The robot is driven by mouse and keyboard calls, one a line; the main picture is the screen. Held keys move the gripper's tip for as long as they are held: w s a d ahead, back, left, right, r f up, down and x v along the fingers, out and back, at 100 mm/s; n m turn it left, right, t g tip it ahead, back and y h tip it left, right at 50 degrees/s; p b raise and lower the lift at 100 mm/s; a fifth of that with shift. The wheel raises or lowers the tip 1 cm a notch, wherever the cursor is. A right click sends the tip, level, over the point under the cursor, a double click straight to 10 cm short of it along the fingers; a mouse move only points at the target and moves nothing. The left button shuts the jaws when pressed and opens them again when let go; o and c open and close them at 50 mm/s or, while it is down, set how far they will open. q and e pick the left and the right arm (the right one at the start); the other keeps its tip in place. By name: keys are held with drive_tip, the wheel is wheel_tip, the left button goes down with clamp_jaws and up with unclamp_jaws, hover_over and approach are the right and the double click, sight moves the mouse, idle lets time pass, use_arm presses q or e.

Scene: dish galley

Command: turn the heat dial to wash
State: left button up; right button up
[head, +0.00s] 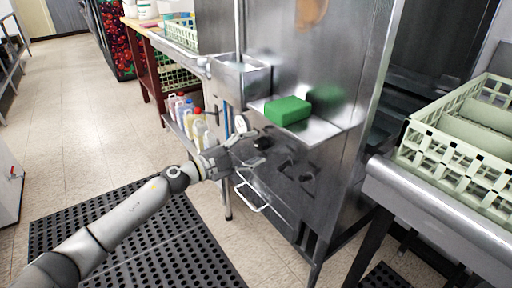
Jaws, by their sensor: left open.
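A small black round knob (263,143), which looks like the heat dial, sits on the steel front of the dish machine (335,165). Its markings are too small to read, so I cannot tell its setting. My left gripper (252,150) is open and close to the knob, just to its left. I cannot tell whether a finger touches it. My right gripper is not in view.
A green block (288,110) lies on a steel ledge above the knob. A white round gauge (240,124) and a wire handle (252,196) are close to my gripper. A green crate (455,150) stands at right; bottles (190,118) stand behind my arm.

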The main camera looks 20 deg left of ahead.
use_arm(q)
drive_tip(key=shift+x, duration=1.05)
drive_tip(key=c, duration=1.1)
drive_tip(key=shift+o, duration=0.2)
